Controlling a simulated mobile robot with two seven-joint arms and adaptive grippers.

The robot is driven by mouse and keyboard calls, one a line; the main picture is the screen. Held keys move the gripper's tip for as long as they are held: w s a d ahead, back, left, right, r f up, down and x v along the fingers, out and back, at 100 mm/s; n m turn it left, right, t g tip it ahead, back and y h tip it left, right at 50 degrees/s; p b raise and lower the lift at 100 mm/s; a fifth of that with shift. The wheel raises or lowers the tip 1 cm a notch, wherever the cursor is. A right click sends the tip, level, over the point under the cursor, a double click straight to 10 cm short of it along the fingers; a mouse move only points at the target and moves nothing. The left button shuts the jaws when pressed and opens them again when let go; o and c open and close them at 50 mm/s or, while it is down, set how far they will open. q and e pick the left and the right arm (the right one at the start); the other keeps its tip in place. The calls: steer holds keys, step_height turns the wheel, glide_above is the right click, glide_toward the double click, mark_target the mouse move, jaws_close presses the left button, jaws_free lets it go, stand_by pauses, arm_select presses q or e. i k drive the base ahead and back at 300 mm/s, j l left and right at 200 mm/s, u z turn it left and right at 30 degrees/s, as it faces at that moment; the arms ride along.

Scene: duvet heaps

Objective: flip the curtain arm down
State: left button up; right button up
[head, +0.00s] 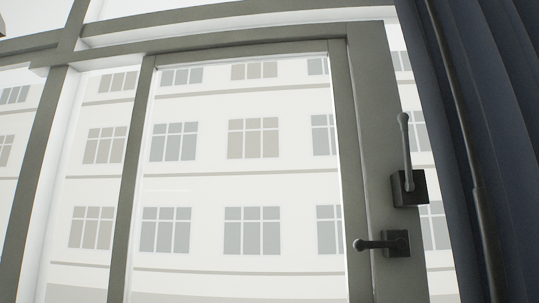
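A dark lever arm (406,140) with a rounded tip stands nearly upright. Its lower end meets a black square block (417,187) on the right upright of the grey window frame. Below it, a second black handle (375,244) points left, about level, from its own square plate (397,243). A dark blue curtain (497,110) hangs at the right edge, with a long thin dark rod (459,95) along its left side. I cannot tell for certain which part is the curtain arm. Neither of my grippers shows in the head view.
The grey frame (342,150) holds large glass panes, with a pale building (250,185) behind them. The curtain and rod stand close to the right of the upright lever. No table or floor is in view.

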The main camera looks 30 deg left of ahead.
mark_target(403, 118)
steer(key=k+j+u, duration=0.1)
steer(key=k+u, duration=0.3)
steer(key=k+j+u, duration=0.15)
steer(key=u, duration=0.25)
steer(key=i+j+z, duration=0.15)
steer(key=i+j, duration=0.45)
